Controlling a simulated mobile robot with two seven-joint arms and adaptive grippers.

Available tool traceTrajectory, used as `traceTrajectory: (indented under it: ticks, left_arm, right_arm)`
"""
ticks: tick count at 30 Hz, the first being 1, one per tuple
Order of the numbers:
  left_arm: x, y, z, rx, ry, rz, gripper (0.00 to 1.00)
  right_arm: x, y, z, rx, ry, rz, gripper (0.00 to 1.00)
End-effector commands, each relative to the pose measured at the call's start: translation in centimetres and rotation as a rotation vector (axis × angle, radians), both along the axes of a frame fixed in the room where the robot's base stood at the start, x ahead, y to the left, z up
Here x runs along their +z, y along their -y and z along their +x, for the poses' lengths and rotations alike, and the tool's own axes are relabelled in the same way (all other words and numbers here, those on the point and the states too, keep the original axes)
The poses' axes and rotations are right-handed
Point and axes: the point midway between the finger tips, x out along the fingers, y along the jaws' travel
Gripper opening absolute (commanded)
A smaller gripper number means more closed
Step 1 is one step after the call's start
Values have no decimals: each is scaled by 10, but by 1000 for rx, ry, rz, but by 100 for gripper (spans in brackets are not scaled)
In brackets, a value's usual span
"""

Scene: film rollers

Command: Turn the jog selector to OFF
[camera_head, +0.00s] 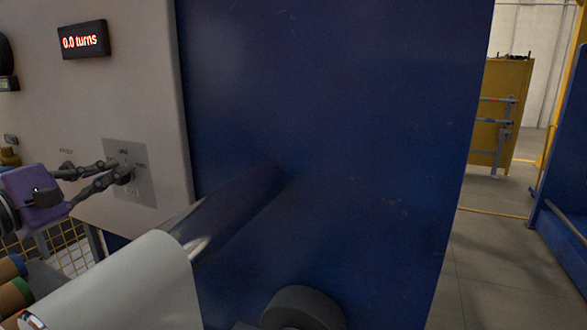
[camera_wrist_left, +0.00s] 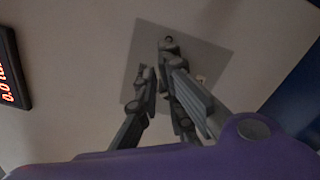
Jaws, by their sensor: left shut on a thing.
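The jog selector's grey square plate (camera_head: 144,187) is on the pale machine panel, left of the blue side wall. It also shows in the left wrist view (camera_wrist_left: 208,57). The selector knob (camera_head: 125,175) is a small dark shape at the plate's middle, mostly covered by my fingers. My left gripper (camera_head: 117,170), with a purple body, reaches in from the left and is shut on the knob. In the left wrist view its fingers (camera_wrist_left: 158,80) lie in front of the plate. The knob's pointing direction and the plate's lettering are too small to read. My right gripper is out of view.
A display (camera_head: 83,40) reading "0.0 turns" is above the plate. A large blue wall (camera_head: 340,120) fills the middle. A pale roller (camera_head: 120,285) sticks out below the plate, with more rollers (camera_head: 15,292) at lower left. Open floor (camera_head: 490,260) is at right.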

Motion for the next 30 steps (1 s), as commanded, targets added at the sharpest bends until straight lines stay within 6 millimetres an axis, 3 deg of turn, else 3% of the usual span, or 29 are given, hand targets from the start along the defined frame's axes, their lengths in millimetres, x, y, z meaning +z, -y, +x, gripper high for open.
traceTrajectory:
  ticks: [1,17,30]
  left_arm:
    - [8,-2,1,6,20,0,0]
    - [14,3,-4,2,20,-1,0]
    - [8,-16,-50,1,9,-1,0]
  right_arm:
    - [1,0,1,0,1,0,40]
    - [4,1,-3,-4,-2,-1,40]
    - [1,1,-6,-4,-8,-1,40]
